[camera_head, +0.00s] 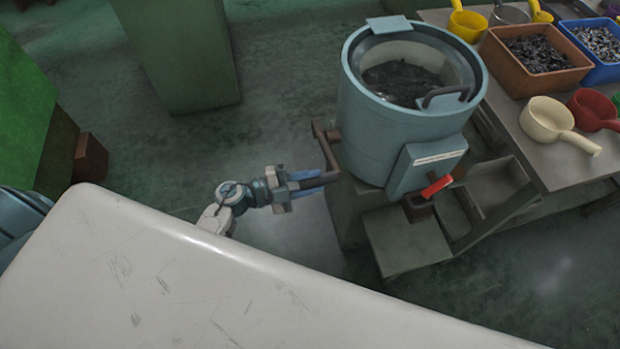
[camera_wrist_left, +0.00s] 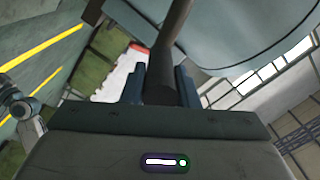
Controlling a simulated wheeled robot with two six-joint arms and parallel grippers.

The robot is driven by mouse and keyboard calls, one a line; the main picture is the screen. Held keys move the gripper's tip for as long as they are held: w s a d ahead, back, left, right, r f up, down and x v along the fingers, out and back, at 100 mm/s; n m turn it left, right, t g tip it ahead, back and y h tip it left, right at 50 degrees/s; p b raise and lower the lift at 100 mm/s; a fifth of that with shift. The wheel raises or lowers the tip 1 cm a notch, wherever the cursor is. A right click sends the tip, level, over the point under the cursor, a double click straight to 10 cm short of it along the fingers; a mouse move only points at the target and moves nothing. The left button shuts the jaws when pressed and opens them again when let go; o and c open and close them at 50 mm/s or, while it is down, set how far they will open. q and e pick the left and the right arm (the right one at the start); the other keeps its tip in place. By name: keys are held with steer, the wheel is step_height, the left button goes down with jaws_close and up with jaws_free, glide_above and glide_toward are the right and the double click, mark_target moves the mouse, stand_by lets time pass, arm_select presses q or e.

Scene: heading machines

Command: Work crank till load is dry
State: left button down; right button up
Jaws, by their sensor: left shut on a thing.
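The dryer, a blue-grey drum (camera_head: 400,130), stands right of centre in the head view with its top opening showing dark small parts, the load (camera_head: 402,82), inside. A brown crank (camera_head: 327,150) sticks out from the drum's left side. My left gripper (camera_head: 318,179) is shut on the crank's handle. In the left wrist view the dark crank bar (camera_wrist_left: 172,50) runs between the two blue fingers, with the drum (camera_wrist_left: 235,30) behind it. Whether the load is wet cannot be told. My right gripper is not in view.
A table (camera_head: 545,150) at right holds a brown bin (camera_head: 535,62) of dark parts, a blue bin (camera_head: 597,50) and several scoops. A red lever (camera_head: 436,187) sits on the drum's front box. A green cabinet (camera_head: 180,55) stands behind.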

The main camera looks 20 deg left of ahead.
arm_select(q)
steer(key=shift+f, duration=0.1)
steer(key=c, duration=1.1)
jaws_free()
steer(key=shift+a, duration=0.1)
steer(key=shift+s+a, duration=0.25)
steer(key=shift+a, duration=0.05)
steer(key=shift+b+v, duration=0.95)
steer(key=shift+v, duration=4)
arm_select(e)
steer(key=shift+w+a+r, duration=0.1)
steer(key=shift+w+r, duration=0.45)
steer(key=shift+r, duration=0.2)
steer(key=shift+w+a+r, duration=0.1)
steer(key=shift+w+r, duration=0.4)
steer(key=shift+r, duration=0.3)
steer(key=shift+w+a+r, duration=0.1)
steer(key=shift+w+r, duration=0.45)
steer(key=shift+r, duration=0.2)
